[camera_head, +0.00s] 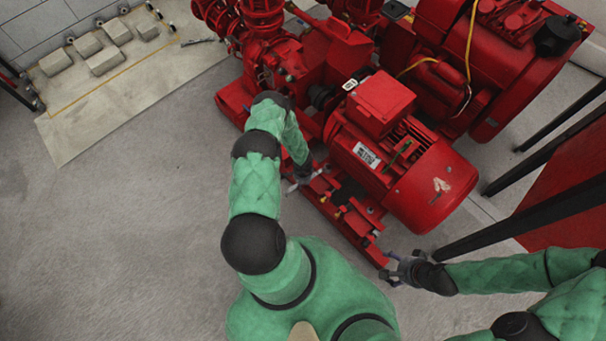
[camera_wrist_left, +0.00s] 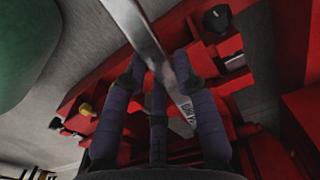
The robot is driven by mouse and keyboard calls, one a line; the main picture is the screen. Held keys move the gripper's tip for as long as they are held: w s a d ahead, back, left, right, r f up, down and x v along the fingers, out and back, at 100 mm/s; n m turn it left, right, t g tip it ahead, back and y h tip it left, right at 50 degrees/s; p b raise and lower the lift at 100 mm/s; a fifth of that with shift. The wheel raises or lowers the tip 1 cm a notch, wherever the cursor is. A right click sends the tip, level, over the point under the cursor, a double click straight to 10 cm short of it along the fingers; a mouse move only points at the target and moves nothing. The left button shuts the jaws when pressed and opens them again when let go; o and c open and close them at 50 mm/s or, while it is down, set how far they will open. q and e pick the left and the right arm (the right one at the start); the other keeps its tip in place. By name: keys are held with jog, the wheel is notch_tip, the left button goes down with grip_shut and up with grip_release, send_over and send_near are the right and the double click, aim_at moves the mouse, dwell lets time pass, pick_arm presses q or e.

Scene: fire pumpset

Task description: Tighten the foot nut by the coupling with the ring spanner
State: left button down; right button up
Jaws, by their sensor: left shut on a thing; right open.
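My left gripper (camera_head: 303,176) is beside the near side of the red motor (camera_head: 425,185), low over the red base rail. In the left wrist view its fingers (camera_wrist_left: 165,75) are closed around the silvery spanner (camera_wrist_left: 140,28). The spanner's shank runs from the top edge down between the fingers. Its ring end cannot be made out, nor whether it sits on a nut. The foot nut by the coupling cannot be picked out; my left arm covers part of that area in the head view. My right gripper (camera_head: 402,270) is open and empty near the front end of the base rail.
The red pump (camera_head: 262,30) stands at the top, with a red engine (camera_head: 500,60) behind the motor. Dark slanted bars (camera_head: 530,215) cross the right side. Pale blocks (camera_head: 104,60) lie on a light slab at upper left. The grey floor at left is clear.

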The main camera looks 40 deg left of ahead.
pick_arm(q)
jog(key=shift+f, duration=1.05)
jog(key=shift+a, duration=0.15)
jog(key=shift+w+a+m, duration=0.45)
jog(key=shift+a+m, duration=0.4)
jog(key=shift+a, duration=0.1)
jog(key=shift+w+a+m, duration=0.4)
jog(key=shift+a+m, duration=0.4)
jog(key=shift+a, duration=0.15)
jog(key=shift+w+a+m, duration=0.45)
jog(key=shift+a+m, duration=0.4)
jog(key=shift+a, duration=0.1)
jog(key=shift+s+d+n+p, duration=0.2)
jog(key=shift+d+n+p, duration=0.15)
jog(key=shift+p, duration=0.1)
jog(key=shift+s+d, duration=0.1)
jog(key=shift+r, duration=0.1)
jog(key=shift+r+p, duration=2.25)
jog(key=shift+r, duration=0.2)
